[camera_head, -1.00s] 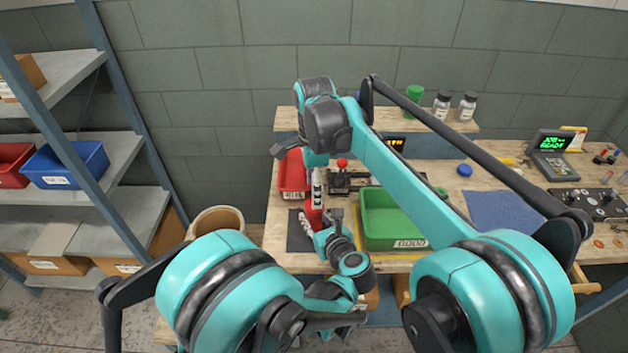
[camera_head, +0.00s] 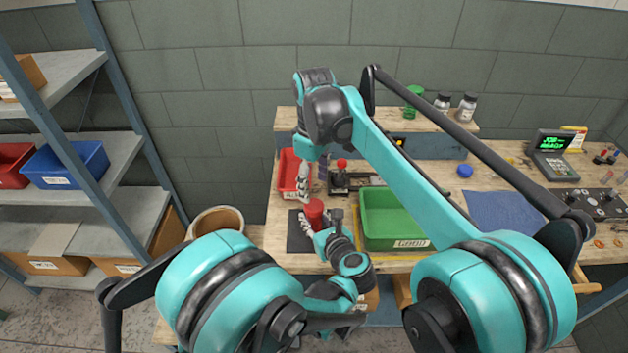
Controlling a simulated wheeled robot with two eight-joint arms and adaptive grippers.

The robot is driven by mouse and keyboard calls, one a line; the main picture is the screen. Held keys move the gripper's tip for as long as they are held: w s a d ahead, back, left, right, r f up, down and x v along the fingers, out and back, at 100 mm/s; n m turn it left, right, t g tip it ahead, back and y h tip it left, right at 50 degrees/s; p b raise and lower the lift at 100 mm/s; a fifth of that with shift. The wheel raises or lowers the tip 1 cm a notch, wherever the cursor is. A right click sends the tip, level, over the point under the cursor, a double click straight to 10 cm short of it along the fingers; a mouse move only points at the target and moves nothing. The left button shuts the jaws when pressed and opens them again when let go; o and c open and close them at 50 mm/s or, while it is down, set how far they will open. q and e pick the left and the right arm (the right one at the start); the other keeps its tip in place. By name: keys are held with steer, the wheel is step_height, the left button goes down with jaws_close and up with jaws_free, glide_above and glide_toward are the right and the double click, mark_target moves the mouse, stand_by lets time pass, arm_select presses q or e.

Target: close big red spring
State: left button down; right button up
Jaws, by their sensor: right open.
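A red cylinder-like piece (camera_head: 315,211), apparently the big red spring, stands upright over a dark mat (camera_head: 295,241) near the table's front left. Its coils are too small to make out. My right gripper (camera_head: 304,190) points down just above and left of the red piece. It is open and appears apart from it. My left gripper (camera_head: 310,228) is low beside the red piece, partly hidden by its own arm. I cannot tell whether its fingers are closed on the piece.
A red bin (camera_head: 287,177) stands behind left, and a green bin (camera_head: 388,222) stands to the right. A device with a red knob (camera_head: 342,164) is behind. A blue mat (camera_head: 503,212) and a control panel (camera_head: 590,204) lie farther right.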

mark_target(314, 205)
steer(key=n, duration=0.6)
steer(key=shift+r, duration=0.25)
steer(key=shift+f, duration=4.05)
